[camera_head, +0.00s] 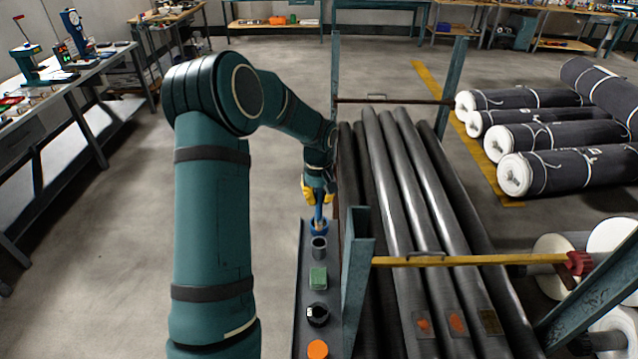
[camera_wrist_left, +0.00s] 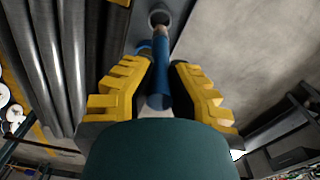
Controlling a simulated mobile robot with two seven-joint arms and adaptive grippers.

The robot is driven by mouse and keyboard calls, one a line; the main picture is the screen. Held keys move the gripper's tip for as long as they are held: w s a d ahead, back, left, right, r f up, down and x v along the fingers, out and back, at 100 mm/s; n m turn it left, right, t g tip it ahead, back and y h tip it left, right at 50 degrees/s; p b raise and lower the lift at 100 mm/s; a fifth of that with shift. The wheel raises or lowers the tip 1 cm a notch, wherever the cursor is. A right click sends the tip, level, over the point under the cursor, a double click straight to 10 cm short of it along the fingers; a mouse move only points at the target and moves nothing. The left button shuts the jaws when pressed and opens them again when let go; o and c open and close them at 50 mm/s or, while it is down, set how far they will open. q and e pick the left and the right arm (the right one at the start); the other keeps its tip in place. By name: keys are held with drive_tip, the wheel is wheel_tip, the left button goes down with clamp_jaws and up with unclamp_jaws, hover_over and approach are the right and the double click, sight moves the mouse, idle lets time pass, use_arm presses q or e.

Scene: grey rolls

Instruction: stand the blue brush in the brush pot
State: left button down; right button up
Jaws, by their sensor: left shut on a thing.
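My left gripper (camera_head: 318,192) is shut on the blue brush (camera_head: 319,212). The brush hangs below the fingers with its handle roughly upright in the head view. In the left wrist view the brush (camera_wrist_left: 160,75) runs between the yellow fingers (camera_wrist_left: 157,88), and its pale end points toward a grey round cup (camera_wrist_left: 159,18). This open grey cup (camera_head: 319,248), which looks like the brush pot, stands on a narrow dark shelf just nearer than the brush. My right gripper is out of view.
The narrow shelf (camera_head: 305,262) also holds a green block (camera_head: 318,278), a black round item (camera_head: 317,314) and an orange round item (camera_head: 317,349). A teal rack post (camera_head: 357,270) rises close on the right, beside long grey rolls (camera_head: 400,190). Open floor lies left of the shelf.

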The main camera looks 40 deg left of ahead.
sight(319, 210)
use_arm(q)
drive_tip(key=shift+w+a+r, duration=0.1)
drive_tip(key=shift+w+a, duration=0.1)
drive_tip(key=shift+w, duration=0.05)
drive_tip(key=shift+s+d, duration=0.1)
idle(0.3)
drive_tip(key=shift+f+b, duration=2.05)
drive_tip(key=shift+f, duration=0.85)
